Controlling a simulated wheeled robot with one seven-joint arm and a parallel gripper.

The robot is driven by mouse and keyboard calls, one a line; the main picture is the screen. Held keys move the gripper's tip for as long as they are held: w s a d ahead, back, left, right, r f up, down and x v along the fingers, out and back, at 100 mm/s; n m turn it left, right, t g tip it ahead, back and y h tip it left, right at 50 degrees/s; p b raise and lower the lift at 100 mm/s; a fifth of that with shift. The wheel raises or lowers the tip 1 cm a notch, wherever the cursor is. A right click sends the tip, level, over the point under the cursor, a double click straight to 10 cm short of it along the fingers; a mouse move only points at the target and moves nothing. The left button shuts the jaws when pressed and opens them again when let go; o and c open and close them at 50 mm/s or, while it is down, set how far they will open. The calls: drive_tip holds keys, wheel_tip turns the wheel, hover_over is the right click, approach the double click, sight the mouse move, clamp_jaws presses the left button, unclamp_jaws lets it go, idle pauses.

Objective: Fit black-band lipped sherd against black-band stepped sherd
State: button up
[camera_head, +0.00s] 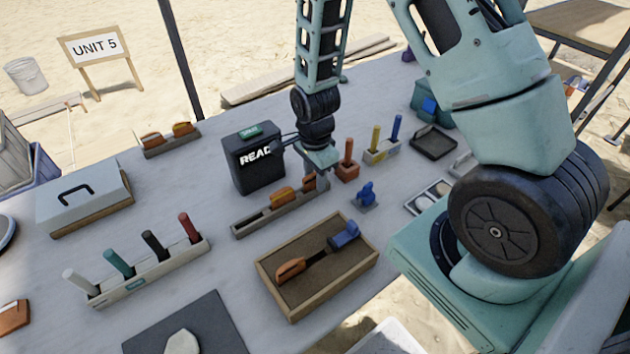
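My gripper (318,170) points down over the right end of a long grey slotted rack (250,226). An orange-brown sherd (308,185) is right at its fingertips; whether the fingers are closed on it is too small to tell. Another orange sherd (281,198) stands in the rack to the left. In the wooden sand tray (296,314) in front lies an orange sherd (290,269), with a dark piece or band to its right and a blue block-like fixture (344,235) at the far right corner. The lipped and stepped edges cannot be made out.
A black reader box (256,165) stands close to the left of my gripper. A small rack (172,145) with orange sherds is at the back left. A marker rack (150,272), grey lidded box (84,198) and dark mat (215,326) lie left and front. Colored pegs stand right.

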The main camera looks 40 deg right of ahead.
clamp_jaws()
